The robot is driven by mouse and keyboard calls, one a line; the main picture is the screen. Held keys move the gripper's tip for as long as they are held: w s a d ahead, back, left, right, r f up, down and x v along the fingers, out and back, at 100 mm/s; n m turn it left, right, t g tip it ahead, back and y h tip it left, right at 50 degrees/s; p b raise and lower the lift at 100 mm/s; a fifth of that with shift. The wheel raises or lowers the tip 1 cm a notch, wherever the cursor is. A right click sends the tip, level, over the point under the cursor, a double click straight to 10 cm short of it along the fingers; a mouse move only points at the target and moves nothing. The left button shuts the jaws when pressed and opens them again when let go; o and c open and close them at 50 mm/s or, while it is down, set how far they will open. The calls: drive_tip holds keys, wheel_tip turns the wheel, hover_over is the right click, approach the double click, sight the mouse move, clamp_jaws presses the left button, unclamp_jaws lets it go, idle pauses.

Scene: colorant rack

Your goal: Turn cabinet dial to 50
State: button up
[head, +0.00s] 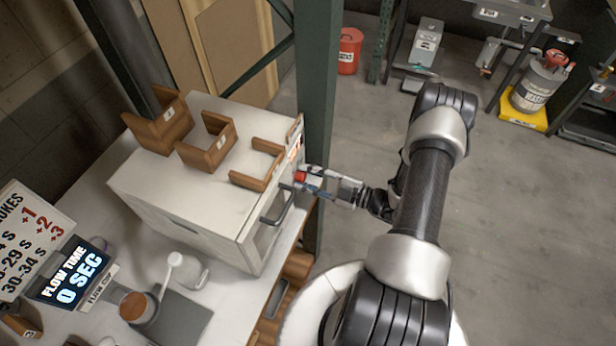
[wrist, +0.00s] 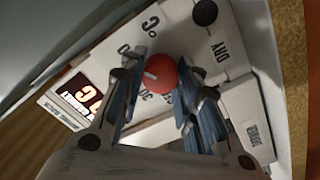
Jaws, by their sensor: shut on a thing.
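The cabinet (head: 160,178) is a white box on the bench in the head view. Its red dial (head: 300,176) is on the front panel, near the upper right corner. In the wrist view the dial (wrist: 161,73) is a round red knob with a pale pointer mark, with printed scale numbers partly hidden around it. My gripper (head: 312,182) reaches the dial from the right. In the wrist view its blue-padded fingers (wrist: 163,82) are on both sides of the dial, shut on it.
A dark door handle (head: 278,207) sticks out just below the dial. A green post (head: 318,110) stands close behind my gripper. Wooden holders (head: 208,148) sit on the cabinet top.

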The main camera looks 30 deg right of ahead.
drive_tip(key=o, duration=1.1)
drive_tip(key=v, duration=1.2)
